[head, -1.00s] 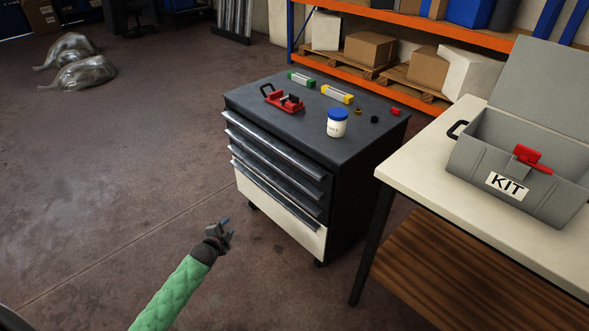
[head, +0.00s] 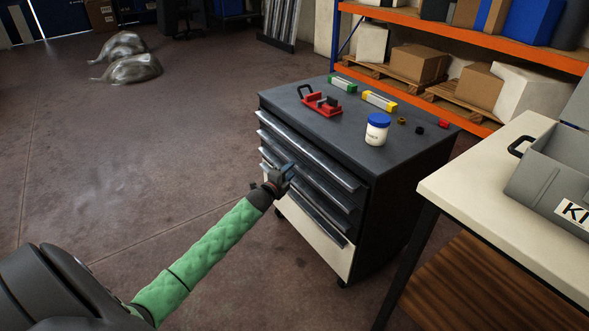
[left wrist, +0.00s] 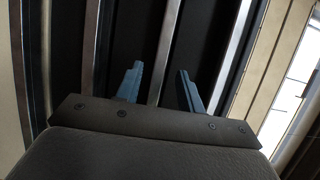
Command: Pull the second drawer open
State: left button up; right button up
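The dark drawer cabinet (head: 400,205) stands on the floor, with several long silver handle lips on its front above a white bottom panel (head: 312,240). The second drawer's handle (head: 328,191) is the second lip from the top, and the drawer looks shut. My left gripper (head: 287,170) is in front of the cabinet's left half, near the second and third lips, and hides part of them. In the left wrist view its two blue fingers (left wrist: 158,84) are apart, with a silver bar (left wrist: 164,52) running between them. I cannot tell which drawer's bar it is, or whether it touches.
On the cabinet top are a red clamp-like tool (head: 321,104), a white jar with blue lid (head: 377,130) and small parts. A pale workbench (head: 480,185) with a grey kit box (head: 550,170) stands to the right.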

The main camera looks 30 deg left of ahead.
aim_at(295, 167)
pick_arm(q)
jog(key=shift+w, duration=1.6)
grip_shut()
